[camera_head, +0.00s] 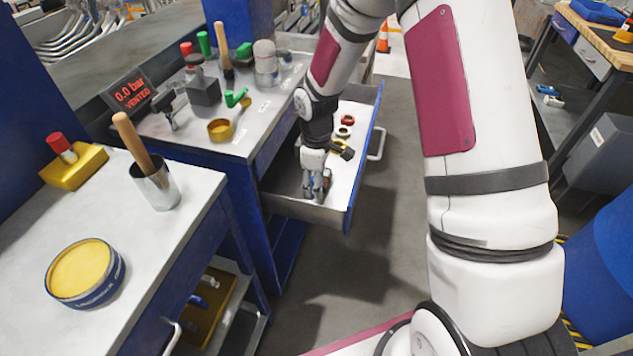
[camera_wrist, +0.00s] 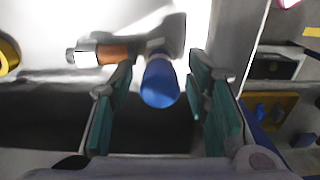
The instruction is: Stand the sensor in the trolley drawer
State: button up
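The sensor (camera_wrist: 160,82) shows in the wrist view with a blue round end facing the camera, a grey body behind it and an orange and silver stub pointing left. My gripper (camera_wrist: 160,108) has its two green-padded fingers on either side of the blue end, with a gap showing on both sides. In the head view my gripper (camera_head: 316,190) points down into the open trolley drawer (camera_head: 347,180), near its front left end. There the sensor is mostly hidden by the gripper. Whether its base touches the drawer floor I cannot tell.
The trolley top (camera_head: 205,130) holds tools, a brass cup (camera_head: 221,130) and a grey block. A nearer bench (camera_head: 165,235) holds a yellow-topped tin (camera_head: 84,272). Floor right of the drawer is clear.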

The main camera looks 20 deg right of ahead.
jog(key=shift+r, duration=0.15)
jog(key=s+r+m+p, duration=0.1)
jog(key=s+r, duration=0.2)
jog(key=r, duration=0.8)
jog(key=s+r+m+p, duration=0.15)
jog(key=s+r, duration=0.25)
jog(key=r, duration=0.7)
jog(key=s+r+m+t, duration=0.1)
jog(key=s+r+m, duration=0.3)
jog(key=s, duration=0.9)
jog(key=s+r+m+t, duration=0.1)
jog(key=s+r+m, duration=0.3)
jog(key=s, duration=0.9)
jog(key=shift+r, duration=0.15)
